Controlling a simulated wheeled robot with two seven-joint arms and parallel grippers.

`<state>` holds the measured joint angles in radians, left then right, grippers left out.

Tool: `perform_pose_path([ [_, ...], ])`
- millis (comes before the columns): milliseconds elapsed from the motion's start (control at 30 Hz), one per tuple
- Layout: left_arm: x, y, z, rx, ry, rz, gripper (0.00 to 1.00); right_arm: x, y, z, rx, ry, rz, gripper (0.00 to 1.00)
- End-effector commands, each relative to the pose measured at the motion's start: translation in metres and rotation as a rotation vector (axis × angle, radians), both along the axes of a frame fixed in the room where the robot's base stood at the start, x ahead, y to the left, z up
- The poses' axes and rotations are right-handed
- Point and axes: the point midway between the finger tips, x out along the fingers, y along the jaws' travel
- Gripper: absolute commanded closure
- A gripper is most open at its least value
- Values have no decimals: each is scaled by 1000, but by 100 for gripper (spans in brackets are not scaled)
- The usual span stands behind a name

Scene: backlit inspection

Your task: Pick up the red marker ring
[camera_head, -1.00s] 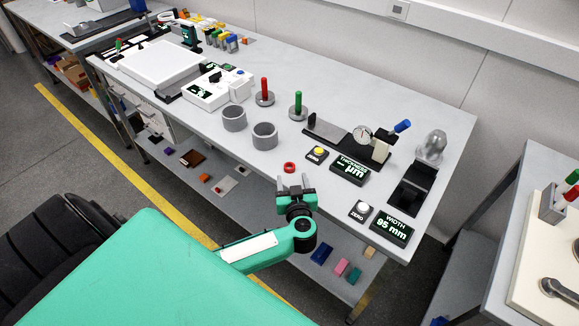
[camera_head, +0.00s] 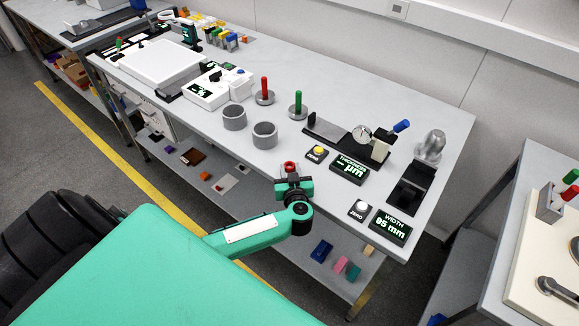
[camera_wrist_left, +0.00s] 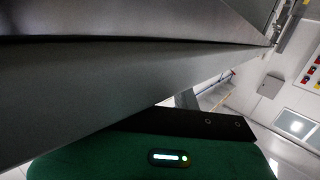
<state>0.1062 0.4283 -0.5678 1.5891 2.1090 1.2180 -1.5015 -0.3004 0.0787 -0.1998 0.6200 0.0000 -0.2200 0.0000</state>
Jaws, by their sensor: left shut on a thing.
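The red marker ring (camera_head: 290,167) is small and sits at the front edge of the grey bench in the head view. My left gripper (camera_head: 290,172) is shut on the ring, with its fingers at the ring's near side. Whether the ring touches the bench top or is lifted cannot be told. The left wrist view shows a grey bench edge close up and my green wrist, and the ring is not visible there. My right gripper is in neither view.
Two grey cups (camera_head: 264,135) stand beyond the ring, to the left. A red-handled post (camera_head: 265,91) and a green-handled post (camera_head: 298,105) stand behind them. A dial gauge (camera_head: 362,134), a thickness display (camera_head: 349,168) and a width display (camera_head: 390,227) are to the right.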

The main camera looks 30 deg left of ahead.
Motion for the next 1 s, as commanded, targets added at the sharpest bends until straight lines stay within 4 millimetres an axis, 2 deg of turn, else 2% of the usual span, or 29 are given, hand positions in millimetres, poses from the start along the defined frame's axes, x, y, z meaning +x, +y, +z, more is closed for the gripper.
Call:
perform_pose_path([
  [267, 0, 0, 2, 0, 0, 0, 91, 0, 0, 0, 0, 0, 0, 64],
  [467, 0, -1, 18, -2, -2, -1, 91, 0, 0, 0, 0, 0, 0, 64],
  [567, 0, 0, 38, -3, -5, 0, 91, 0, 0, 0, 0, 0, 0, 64],
  [800, 0, 0, 111, -4, -8, 0, 91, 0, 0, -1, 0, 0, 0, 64],
  [1000, 1, 0, 162, -2, -6, 0, 91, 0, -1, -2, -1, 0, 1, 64],
])
